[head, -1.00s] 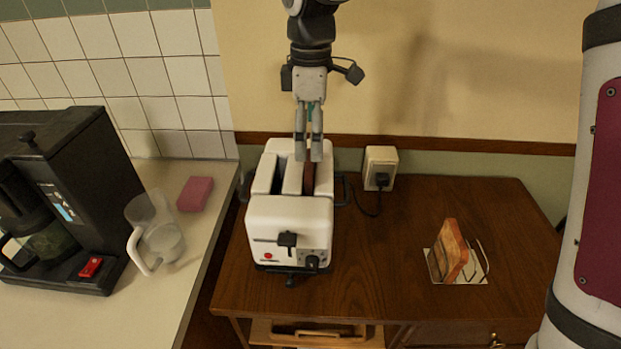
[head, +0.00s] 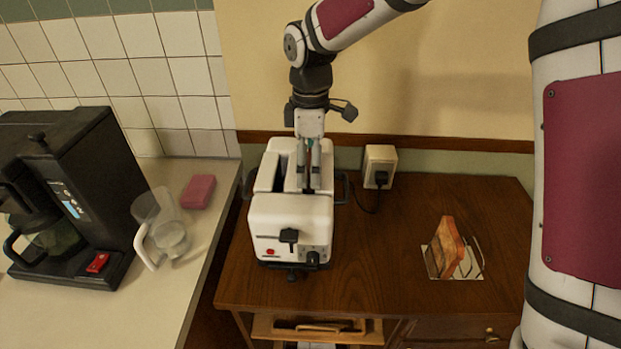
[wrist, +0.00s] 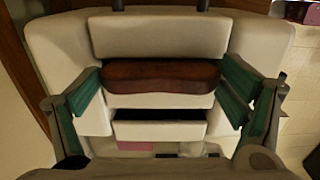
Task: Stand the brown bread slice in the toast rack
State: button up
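The brown bread slice (wrist: 160,75) sits in one slot of the white toaster (head: 290,218), its top edge showing in the wrist view. In the head view it is mostly hidden by my fingers. My gripper (head: 308,186) points down into the toaster's right slot. In the wrist view its green-padded fingers (wrist: 162,86) are apart, one at each end of the slice; I cannot tell whether they touch it. The wire toast rack (head: 478,262) stands on the wooden cabinet to the right, with a lighter bread slice (head: 447,250) standing in it.
A socket with a plug (head: 380,168) is on the wall behind the toaster. The cabinet top (head: 385,240) between toaster and rack is clear. On the left counter are a coffee maker (head: 70,190), a clear jug (head: 160,230) and a pink sponge (head: 198,191).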

jog(key=shift+c, duration=0.8)
notch_tip(320, 180, up, 9)
jog(key=shift+r+b, duration=0.2)
jog(key=shift+b, duration=0.5)
jog(key=shift+r, duration=0.35)
